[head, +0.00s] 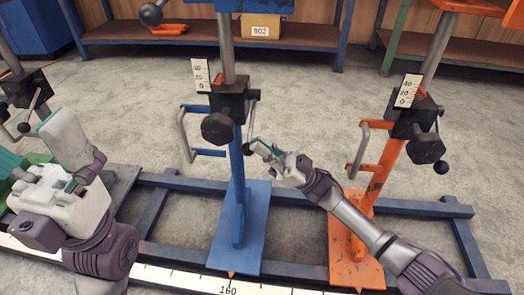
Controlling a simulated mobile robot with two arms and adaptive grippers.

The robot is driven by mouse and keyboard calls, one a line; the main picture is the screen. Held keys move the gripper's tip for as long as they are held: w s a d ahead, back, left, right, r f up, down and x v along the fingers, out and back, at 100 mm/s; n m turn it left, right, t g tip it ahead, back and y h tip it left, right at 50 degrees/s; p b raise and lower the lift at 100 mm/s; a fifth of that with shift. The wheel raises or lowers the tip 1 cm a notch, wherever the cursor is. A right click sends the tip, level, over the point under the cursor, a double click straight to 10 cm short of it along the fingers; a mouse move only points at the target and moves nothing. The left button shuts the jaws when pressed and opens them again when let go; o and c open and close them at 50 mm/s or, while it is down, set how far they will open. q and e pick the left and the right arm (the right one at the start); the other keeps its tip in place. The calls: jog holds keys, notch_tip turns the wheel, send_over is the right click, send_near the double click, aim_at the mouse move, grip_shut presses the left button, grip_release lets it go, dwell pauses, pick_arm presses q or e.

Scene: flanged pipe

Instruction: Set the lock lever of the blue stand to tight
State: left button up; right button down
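The blue stand (238,215) stands upright in the middle of the head view, with a black clamp block (228,100) and a large dark knob (217,129) on its post. The rod's lower end meets my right gripper (262,149), which is at the lever, just right of the blue post. Whether its fingers close on the lever is too small to tell. My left gripper (38,150) is open and empty at the left, away from the blue stand.
An orange stand (372,190) with its own lever (440,145) stands at the right, near my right arm. Another stand (25,92) is at the far left. Blue floor rails (300,208) and a white scale strip (190,280) run below. Shelving (125,32) stands behind.

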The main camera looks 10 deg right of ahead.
jog(key=shift+f, duration=0.25)
jog(key=v, duration=1.1)
jog(key=shift+d+f, duration=0.15)
jog(key=shift+d, duration=0.2)
jog(key=shift+s+a, duration=0.1)
